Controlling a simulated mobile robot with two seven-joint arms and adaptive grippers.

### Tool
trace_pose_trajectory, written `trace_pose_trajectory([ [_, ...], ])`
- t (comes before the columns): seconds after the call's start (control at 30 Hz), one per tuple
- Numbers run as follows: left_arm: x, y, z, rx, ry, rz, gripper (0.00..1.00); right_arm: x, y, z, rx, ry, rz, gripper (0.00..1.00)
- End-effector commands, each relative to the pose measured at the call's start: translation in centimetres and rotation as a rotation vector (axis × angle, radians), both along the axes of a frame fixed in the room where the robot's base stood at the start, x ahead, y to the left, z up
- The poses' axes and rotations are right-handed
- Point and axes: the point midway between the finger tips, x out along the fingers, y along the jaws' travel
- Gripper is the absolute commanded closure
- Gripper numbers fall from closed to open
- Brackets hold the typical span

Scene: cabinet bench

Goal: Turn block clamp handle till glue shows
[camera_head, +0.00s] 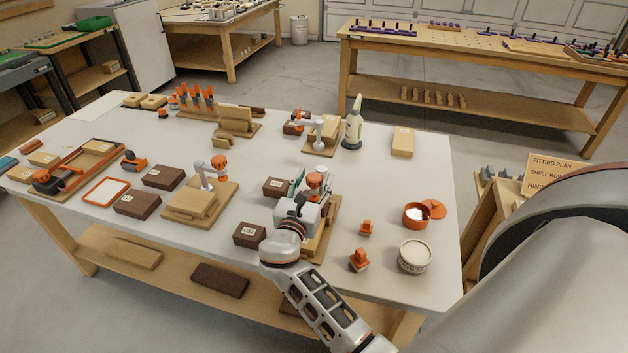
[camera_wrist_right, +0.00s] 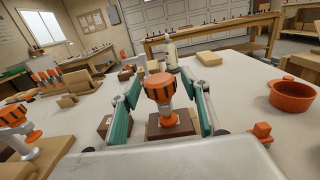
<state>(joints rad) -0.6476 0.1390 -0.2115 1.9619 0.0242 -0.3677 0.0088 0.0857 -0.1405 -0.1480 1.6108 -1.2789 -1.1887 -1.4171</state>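A block clamp stands near the right front of the bench, and its orange ridged handle (camera_wrist_right: 159,88) shows upright in the right wrist view. The handle also shows in the head view (camera_head: 316,179), partly covered by my gripper. Below it is a dark brown block (camera_wrist_right: 172,127), and the clamp's wooden base (camera_head: 325,238) shows beside my gripper. My right gripper (camera_wrist_right: 160,78) is open, with one teal finger on each side of the handle and visible gaps. I cannot see any glue at the block. My left gripper is not in view.
A similar clamp (camera_head: 211,172) stands to the left, another (camera_head: 314,128) behind. Dark blocks (camera_head: 250,234) lie close by. An orange pot (camera_head: 416,215), a pale tub (camera_head: 414,257) and small orange pieces (camera_head: 359,260) are to the right. A glue bottle (camera_head: 352,128) stands at the back.

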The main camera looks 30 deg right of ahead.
Motion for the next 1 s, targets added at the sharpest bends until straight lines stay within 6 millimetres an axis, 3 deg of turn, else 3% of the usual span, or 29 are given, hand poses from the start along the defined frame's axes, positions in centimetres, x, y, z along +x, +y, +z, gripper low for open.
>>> trace_pose_trajectory([
  [0.23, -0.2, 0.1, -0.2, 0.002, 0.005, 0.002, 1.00, -0.6, 0.6, 0.0, 0.000, 0.000, 0.000, 0.54],
  [0.7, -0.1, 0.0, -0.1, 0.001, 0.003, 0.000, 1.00, -4.6, 5.4, 0.0, 0.001, -0.001, 0.000, 0.54],
  [1.0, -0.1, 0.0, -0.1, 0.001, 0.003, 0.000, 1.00, -4.9, 5.7, 0.0, 0.000, 0.000, 0.000, 0.54],
])
